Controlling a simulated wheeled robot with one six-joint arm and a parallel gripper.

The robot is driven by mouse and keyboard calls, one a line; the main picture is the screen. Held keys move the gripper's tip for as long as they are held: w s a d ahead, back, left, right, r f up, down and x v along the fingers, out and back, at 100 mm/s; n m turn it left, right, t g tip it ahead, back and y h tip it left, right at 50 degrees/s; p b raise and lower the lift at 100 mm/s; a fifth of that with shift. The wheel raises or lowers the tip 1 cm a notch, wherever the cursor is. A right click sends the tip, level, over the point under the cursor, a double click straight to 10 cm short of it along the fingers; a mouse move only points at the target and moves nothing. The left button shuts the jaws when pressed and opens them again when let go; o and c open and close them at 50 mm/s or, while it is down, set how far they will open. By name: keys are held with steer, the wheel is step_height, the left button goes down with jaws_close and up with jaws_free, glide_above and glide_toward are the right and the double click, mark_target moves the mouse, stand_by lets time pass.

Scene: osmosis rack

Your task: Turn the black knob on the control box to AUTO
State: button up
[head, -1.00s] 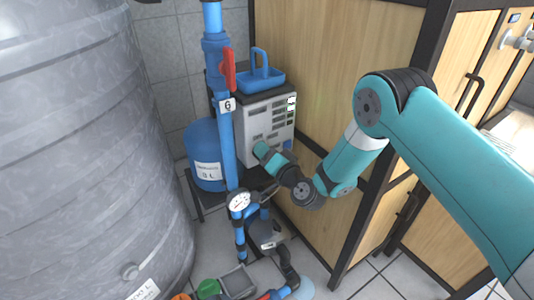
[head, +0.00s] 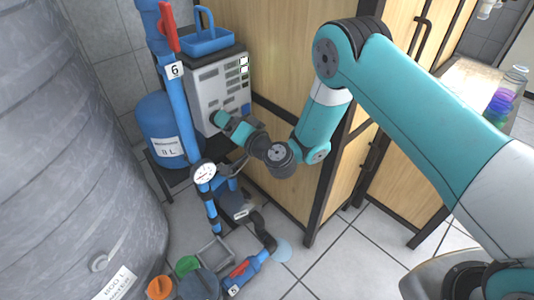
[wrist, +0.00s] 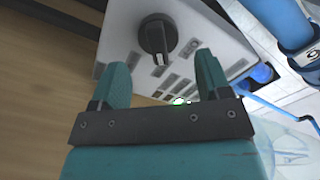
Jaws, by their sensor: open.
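The control box (head: 208,92) is a light grey unit with rows of labels, standing behind the blue pipe in the head view. In the wrist view its face (wrist: 120,38) fills the upper middle, with the round black knob (wrist: 157,38) and a light mark on its lower edge. The labels are too blurred to read, so I cannot tell which setting the mark points at. My gripper (wrist: 163,72) is open and empty, its two teal fingers apart. The knob lies beyond the fingertips, roughly between them and untouched. In the head view the knob is hidden.
A blue pipe (head: 183,112) with a red-handled valve (head: 168,28) and a gauge (head: 203,174) stands close left of the box. A wooden cabinet (head: 300,85) is close on the right. A blue tray (head: 208,42) sits on top. A large grey tank (head: 70,150) fills the left.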

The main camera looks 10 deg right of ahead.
steer(key=b+v, duration=1.4)
steer(key=b, duration=0.7)
steer(key=shift+s+d, duration=0.2)
steer(key=shift+d, duration=0.05)
steer(key=s+a+r+n+g+y+p, duration=0.1)
steer(key=s+a+r+n+g+p, duration=0.25)
steer(key=s+n+g, duration=0.2)
steer(key=s+a+r+n+g+y+p, duration=0.2)
steer(key=s+r+n+g+p, duration=0.15)
steer(key=s+g, duration=0.2)
steer(key=s+d+r+n+g+h+p, duration=0.1)
steer(key=s+d+r+g+h+p, duration=0.35)
steer(key=s+d+h+p, duration=0.55)
step_height(320, 180, up, 37)
steer(key=d+y+p, duration=0.1)
steer(key=d+p, duration=0.1)
steer(key=p, duration=3.1)
steer(key=shift+s+f+p, duration=0.25)
steer(key=shift+s+p, duration=0.05)
steer(key=shift+s, duration=0.1)
